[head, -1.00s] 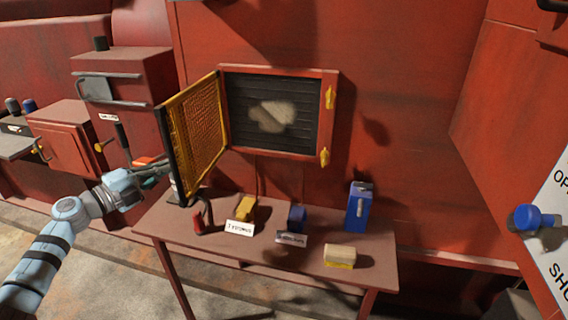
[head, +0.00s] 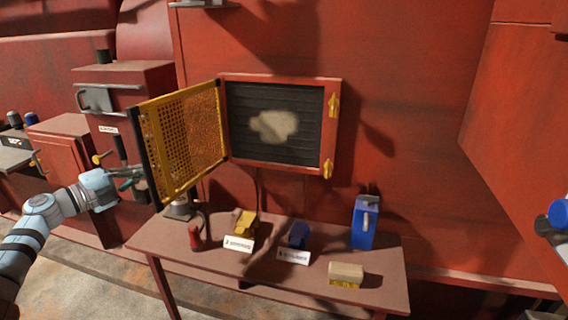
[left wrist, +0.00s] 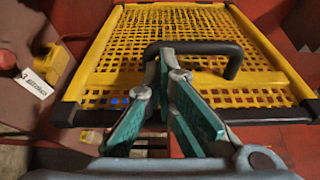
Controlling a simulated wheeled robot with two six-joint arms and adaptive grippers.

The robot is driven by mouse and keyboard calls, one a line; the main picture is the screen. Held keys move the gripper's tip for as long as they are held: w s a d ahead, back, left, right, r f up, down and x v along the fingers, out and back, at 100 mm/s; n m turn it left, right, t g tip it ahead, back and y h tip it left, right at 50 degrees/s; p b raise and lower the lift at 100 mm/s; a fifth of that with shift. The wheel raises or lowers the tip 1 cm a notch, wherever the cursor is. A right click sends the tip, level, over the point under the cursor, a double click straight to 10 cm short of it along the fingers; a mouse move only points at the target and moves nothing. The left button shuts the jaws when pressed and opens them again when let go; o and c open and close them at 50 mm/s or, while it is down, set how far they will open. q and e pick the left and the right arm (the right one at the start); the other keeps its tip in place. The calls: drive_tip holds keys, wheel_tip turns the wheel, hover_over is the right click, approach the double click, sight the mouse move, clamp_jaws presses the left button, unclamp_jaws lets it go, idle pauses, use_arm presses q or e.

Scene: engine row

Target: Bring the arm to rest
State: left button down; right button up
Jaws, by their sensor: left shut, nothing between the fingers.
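The yellow mesh door (head: 182,140) of a red-framed wall opening (head: 331,87) stands swung open to the left. My left gripper (head: 138,178) is at the outer edge of this door. In the left wrist view my left gripper (left wrist: 167,62) has its teal-padded fingers together at the tips, with nothing between them. The tips overlap the door's black handle (left wrist: 232,60) in that view; I cannot tell whether they touch it. My right gripper is not in view.
A narrow red table (head: 320,268) below the opening holds a red item (head: 195,237), yellow block (head: 246,222), blue block (head: 298,234), blue box (head: 363,228) and a tan-and-yellow brush (head: 345,274). Red cabinets (head: 127,85) stand at left. Bare floor (head: 95,285) shows in front.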

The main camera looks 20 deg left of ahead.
sight(134, 133)
use_arm(q)
wheel_tip(134, 133, up, 10)
drive_tip(key=shift+d+r, duration=0.1)
